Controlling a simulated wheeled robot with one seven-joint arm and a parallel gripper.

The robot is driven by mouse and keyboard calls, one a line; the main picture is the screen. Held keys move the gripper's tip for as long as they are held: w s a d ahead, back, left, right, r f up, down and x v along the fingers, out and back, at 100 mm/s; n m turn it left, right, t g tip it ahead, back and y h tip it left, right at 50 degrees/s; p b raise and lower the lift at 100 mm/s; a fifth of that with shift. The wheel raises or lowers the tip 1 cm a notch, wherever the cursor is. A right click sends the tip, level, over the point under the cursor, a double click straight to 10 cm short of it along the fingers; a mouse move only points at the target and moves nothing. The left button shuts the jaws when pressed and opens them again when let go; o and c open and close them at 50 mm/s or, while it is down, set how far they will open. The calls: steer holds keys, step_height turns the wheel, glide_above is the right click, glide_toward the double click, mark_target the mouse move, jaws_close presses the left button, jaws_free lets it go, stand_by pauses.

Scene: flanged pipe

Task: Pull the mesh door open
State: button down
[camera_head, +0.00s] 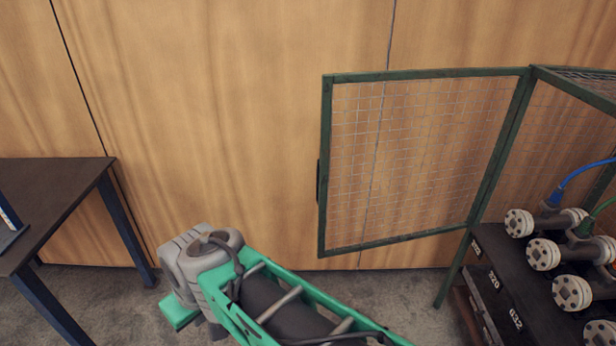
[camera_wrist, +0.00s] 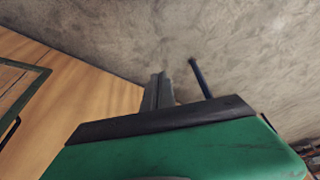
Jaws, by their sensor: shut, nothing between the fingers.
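The mesh door (camera_head: 410,160) has a green frame and wire mesh. It stands swung out to the left from the green corner post (camera_head: 503,150) of the cage, in front of the wooden wall. A dark handle (camera_head: 319,181) is on its free left edge. My gripper is low and left of the door, apart from it; in the head view its fingertips are hidden behind my wrist. In the wrist view my gripper (camera_wrist: 157,88) shows as grey fingers, shut and empty above the floor. A corner of the door's green frame (camera_wrist: 33,85) shows at that view's left.
A dark table (camera_head: 60,185) with blue legs stands at the left. Flanged pipes (camera_head: 543,254) with blue and green hoses sit on a dark numbered cabinet (camera_head: 495,262) at the right. Bare floor (camera_head: 400,300) lies below the door.

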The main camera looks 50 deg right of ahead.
steer(key=w+d+f+t+b, duration=0.2)
steer(key=w+d+f+b, duration=0.15)
steer(key=w+d, duration=0.2)
steer(key=m+t+h+b, duration=0.7)
steer(key=t+h+b, duration=0.2)
steer(key=h, duration=0.2)
glide_toward(324, 177)
steer(key=p+x, duration=0.1)
steer(key=x, duration=0.5)
steer(key=shift+w+d+p, duration=0.3)
steer(key=shift+p, duration=0.05)
